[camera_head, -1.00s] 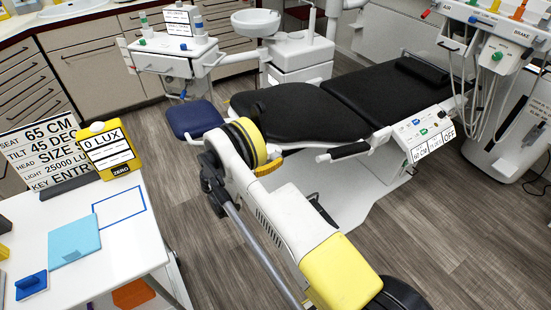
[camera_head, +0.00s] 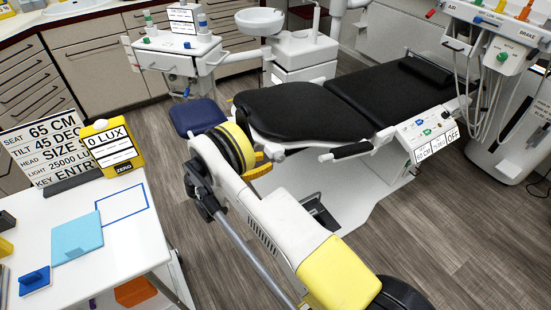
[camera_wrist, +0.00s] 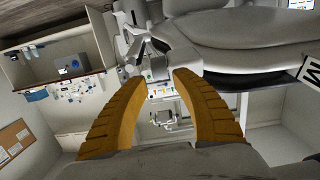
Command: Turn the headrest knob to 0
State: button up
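The dental chair (camera_head: 290,112) is black and white, with a black headrest pillow (camera_head: 425,70) at its far right end. A white control panel (camera_head: 412,130) on its near side carries small green and blue knobs (camera_head: 419,124) above labels, one reading OFF. I cannot tell which knob is the headrest one. In the wrist view my gripper (camera_wrist: 159,80) shows two orange fingers spread apart with nothing between them. In the head view an orange finger part shows beyond my arm, left of the panel and well apart from it; the rest is hidden.
A white table (camera_head: 110,225) at the left holds a sign (camera_head: 40,150), a yellow 0 LUX box (camera_head: 112,148) and a cyan pad (camera_head: 77,238). A blue stool (camera_head: 197,117) stands beside the chair. An instrument unit (camera_head: 500,50) stands at the right. Floor at the lower right is clear.

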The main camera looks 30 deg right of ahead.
jog(key=a, duration=0.6)
jog(key=shift+s+r, duration=0.1)
jog(key=shift+r, duration=0.25)
jog(key=y+p, duration=0.6)
jog(key=y, duration=0.6)
send_near(278, 155)
jog(key=f, duration=0.1)
jog(key=b+x, duration=0.4)
jog(key=x, duration=0.6)
jog(key=shift+d+f, duration=0.3)
grip_shut()
